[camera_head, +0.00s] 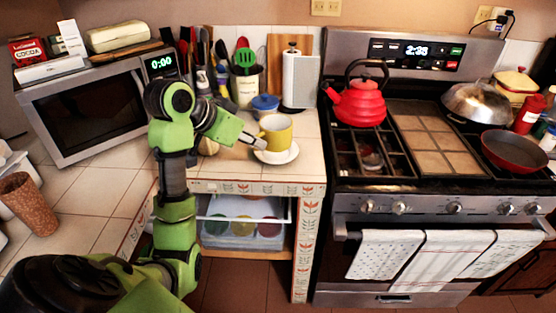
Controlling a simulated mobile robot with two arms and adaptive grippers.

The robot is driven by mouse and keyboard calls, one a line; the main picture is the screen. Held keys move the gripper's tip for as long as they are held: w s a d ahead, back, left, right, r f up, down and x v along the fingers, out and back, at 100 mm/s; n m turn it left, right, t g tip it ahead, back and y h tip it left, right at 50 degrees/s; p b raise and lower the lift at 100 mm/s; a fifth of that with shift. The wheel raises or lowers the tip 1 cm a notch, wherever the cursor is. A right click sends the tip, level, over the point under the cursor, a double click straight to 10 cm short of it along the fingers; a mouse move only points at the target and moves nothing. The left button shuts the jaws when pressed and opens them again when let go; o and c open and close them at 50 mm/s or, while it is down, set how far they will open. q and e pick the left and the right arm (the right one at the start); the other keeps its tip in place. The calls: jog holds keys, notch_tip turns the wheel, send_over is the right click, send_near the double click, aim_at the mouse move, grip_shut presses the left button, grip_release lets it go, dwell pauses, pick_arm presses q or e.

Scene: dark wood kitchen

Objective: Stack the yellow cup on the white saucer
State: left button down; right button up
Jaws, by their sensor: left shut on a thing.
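The yellow cup (277,137) is upright at the white saucer (290,156) on the tiled counter. The saucer's rim shows in front of and to the right of the cup. I cannot tell whether the cup's base touches the saucer. My left gripper (258,142) comes in from the left and is shut on the cup at its left side. The cup's pale inside faces up and looks empty. My right gripper is not in view.
A blue-lidded container (264,106) stands just behind the cup. A utensil holder (245,85) and a paper towel stand (292,79) are further back. The microwave (85,110) is at left. The stove with a red kettle (358,102) is at right. Bare tiles lie right of the saucer.

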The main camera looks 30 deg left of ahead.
pick_arm(q)
jog(key=w+a+f, duration=0.2)
jog(key=w+f, duration=0.1)
jog(key=w, duration=0.1)
jog(key=w+a+f+p, duration=0.1)
jog(key=w+a+f, duration=0.2)
jog(key=w, duration=0.1)
jog(key=w+a+f, duration=0.2)
jog(key=w+f, duration=0.1)
jog(key=w, duration=0.1)
jog(key=shift+a+f, duration=0.35)
jog(key=shift+a, duration=0.05)
notch_tip(320, 180, down, 3)
jog(key=shift+p, duration=0.8)
jog(key=shift+a+f, duration=0.1)
jog(key=shift+f, duration=0.05)
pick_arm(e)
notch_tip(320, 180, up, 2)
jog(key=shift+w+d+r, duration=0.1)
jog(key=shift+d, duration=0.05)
pick_arm(q)
jog(key=shift+f, duration=0.1)
